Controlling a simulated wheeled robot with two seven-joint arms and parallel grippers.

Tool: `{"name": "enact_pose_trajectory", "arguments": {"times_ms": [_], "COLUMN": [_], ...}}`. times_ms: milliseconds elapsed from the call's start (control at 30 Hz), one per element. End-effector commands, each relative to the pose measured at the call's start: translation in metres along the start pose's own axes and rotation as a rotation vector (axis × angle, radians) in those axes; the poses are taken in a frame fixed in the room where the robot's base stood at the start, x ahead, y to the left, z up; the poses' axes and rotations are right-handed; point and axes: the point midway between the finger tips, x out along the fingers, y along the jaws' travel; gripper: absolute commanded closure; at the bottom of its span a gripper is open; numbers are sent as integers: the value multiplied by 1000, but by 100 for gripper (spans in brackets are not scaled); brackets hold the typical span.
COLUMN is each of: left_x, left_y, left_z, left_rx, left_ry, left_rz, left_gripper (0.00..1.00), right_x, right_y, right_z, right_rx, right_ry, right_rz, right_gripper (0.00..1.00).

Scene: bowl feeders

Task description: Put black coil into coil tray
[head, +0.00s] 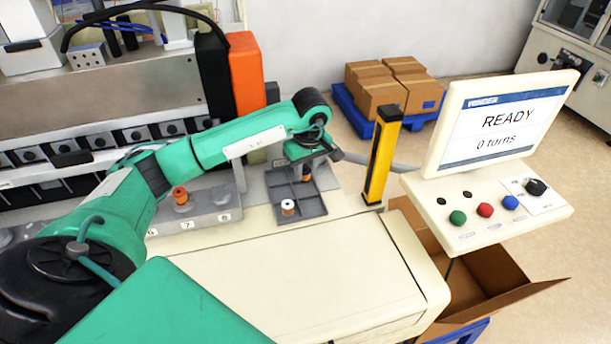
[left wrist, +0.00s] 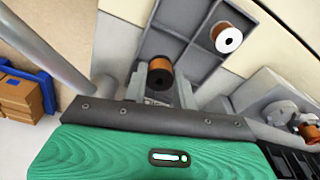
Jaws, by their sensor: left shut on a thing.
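The black coil (left wrist: 160,76), copper-wound with a black end, is between the fingers of my left gripper (left wrist: 158,97). In the head view my left gripper (head: 306,163) points down over the back right part of the grey coil tray (head: 313,212), and the coil's lower part shows beneath it. I cannot tell whether the coil touches the tray floor. A coil with a white end (head: 288,207) stands in a front compartment; it also shows in the left wrist view (left wrist: 228,39). My right gripper is not in view.
Another copper coil (head: 181,196) stands on the numbered grey fixture (head: 212,218) left of the tray. A yellow post (head: 381,155) rises to the right. A monitor (head: 503,122) reads READY, 0 turns. An open cardboard box (head: 480,265) sits at the lower right.

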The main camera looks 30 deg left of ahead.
Motion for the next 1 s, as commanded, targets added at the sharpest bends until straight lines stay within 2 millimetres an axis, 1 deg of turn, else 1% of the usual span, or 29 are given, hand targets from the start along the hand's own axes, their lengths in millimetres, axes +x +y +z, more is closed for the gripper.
{"name": "enact_pose_trajectory", "arguments": {"times_ms": [167,300,367,600,733,767,833,867,1000], "left_x": [13,32,38,40,45,43,42,42,42], "left_y": [-1,-1,0,0,0,0,0,0,0], "left_z": [2,5,5,5,5,5,5,5,5], "left_rx": [0,0,1,1,1,1,1,1,1], "left_ry": [-1,-2,-1,1,1,1,1,1,1], "left_rz": [-2,-3,0,1,1,1,1,1,1], "left_gripper": [94,94,94,94,94,67,53,51,51], "right_x": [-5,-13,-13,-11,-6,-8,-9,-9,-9], "right_y": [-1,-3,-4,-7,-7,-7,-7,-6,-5], "right_z": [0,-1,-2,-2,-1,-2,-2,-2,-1], "right_rx": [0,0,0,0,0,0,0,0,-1], "right_ry": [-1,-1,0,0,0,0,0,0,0], "right_rz": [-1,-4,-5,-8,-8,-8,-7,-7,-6], "right_gripper": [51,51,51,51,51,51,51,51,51]}}
